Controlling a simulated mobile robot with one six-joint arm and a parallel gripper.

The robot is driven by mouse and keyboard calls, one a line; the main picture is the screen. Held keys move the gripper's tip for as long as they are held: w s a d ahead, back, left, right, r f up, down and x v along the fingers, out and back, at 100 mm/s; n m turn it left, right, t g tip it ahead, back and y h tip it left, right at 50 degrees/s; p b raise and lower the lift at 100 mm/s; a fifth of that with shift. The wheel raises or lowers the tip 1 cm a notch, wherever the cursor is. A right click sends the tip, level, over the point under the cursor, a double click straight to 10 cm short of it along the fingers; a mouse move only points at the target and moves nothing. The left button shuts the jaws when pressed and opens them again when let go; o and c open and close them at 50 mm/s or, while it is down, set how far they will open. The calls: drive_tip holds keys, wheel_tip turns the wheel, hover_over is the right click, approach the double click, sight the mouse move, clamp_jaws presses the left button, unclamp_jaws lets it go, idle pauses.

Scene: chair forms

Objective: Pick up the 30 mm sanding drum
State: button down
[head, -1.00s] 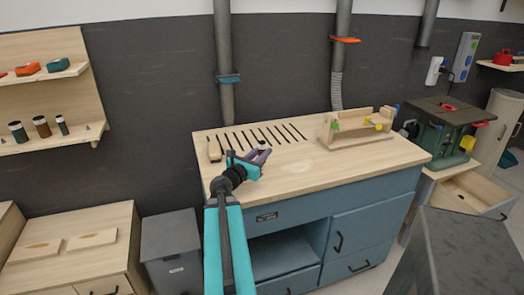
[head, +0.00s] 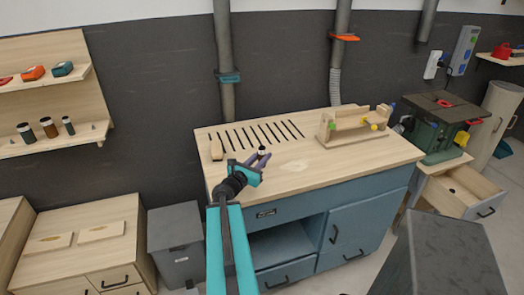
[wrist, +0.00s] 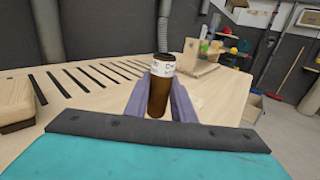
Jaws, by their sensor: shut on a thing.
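A brown sanding drum (wrist: 158,98) with a white band near its dark top stands upright between the jaws of my gripper (wrist: 160,101) in the wrist view. The jaws press on its two sides. Print on the band is too small to read, so I cannot tell its size. In the head view the drum (head: 262,151) shows small at the tip of my gripper (head: 257,161), over the workbench top (head: 300,175). I cannot tell whether the drum's base touches the wood. Several similar drums (head: 47,127) stand on the wall shelf at the left.
The bench has dark slots (head: 258,135) at the back left and a wooden brush-like block (head: 216,150) beside them. A wooden jig (head: 352,125) stands at the back right. Dust pipes (head: 224,60) rise behind. The bench's front right is clear. A green machine (head: 437,125) stands further right.

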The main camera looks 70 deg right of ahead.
drive_tip(key=shift+s+a+r+p, duration=0.15)
drive_tip(key=shift+a+r+p, duration=0.15)
drive_tip(key=shift+p, duration=0.95)
drive_tip(key=a+p, duration=0.1)
drive_tip(key=p, duration=0.3)
drive_tip(key=shift+s+a, duration=0.15)
drive_tip(key=shift+s, duration=0.05)
drive_tip(key=a+p, duration=0.1)
drive_tip(key=p, duration=0.1)
drive_tip(key=s+a+p, duration=0.1)
drive_tip(key=p, duration=0.1)
drive_tip(key=shift+a, duration=0.3)
drive_tip(key=shift+w, duration=0.15)
